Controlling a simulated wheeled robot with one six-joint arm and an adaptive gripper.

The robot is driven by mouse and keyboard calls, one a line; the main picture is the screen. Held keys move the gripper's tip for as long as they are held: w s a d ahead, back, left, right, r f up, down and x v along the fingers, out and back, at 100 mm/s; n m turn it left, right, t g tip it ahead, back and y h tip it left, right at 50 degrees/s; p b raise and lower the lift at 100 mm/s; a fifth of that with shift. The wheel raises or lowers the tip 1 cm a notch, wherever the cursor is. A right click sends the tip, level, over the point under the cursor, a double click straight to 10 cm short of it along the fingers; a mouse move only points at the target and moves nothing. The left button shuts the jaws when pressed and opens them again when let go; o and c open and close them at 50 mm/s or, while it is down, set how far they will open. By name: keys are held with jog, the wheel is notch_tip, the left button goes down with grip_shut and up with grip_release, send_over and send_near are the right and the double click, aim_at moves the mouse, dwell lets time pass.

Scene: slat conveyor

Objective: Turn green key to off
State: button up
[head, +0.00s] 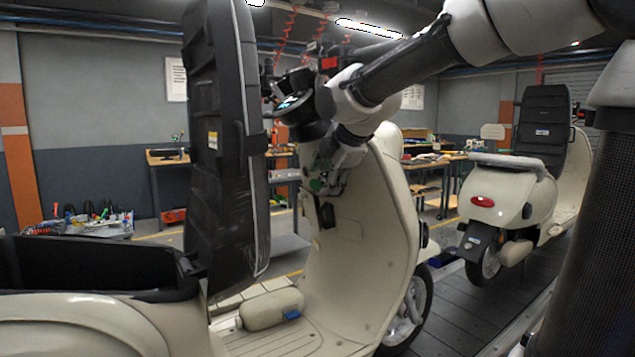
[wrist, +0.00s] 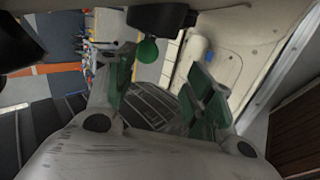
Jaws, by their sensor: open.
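The green key (wrist: 148,50) shows in the wrist view as a small rounded green head beside a black part (wrist: 160,17) at the top. My gripper (wrist: 163,72) is open, with green pads on both fingers. The key head appears between the fingers, closer to the left one; I cannot tell whether they touch. In the head view my gripper (head: 328,183) is at the inner face of the cream scooter's front shield (head: 350,235), below the handlebar. Green shows there, but I cannot tell key from pads. The key's exact angle is unclear.
The scooter's black seat (head: 225,140) stands raised upright left of my gripper. A cream canister (head: 272,309) lies on the footboard. Another cream scooter (head: 510,200) stands behind on the conveyor (head: 470,310). Workbenches (head: 435,160) and a tool cart (head: 85,225) stand further back.

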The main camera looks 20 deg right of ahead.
aim_at(314, 183)
jog(key=w, duration=0.2)
jog(key=w+a+f, duration=0.1)
jog(key=w, duration=0.1)
jog(key=shift+w+f, duration=0.5)
jog(key=shift+f, duration=0.05)
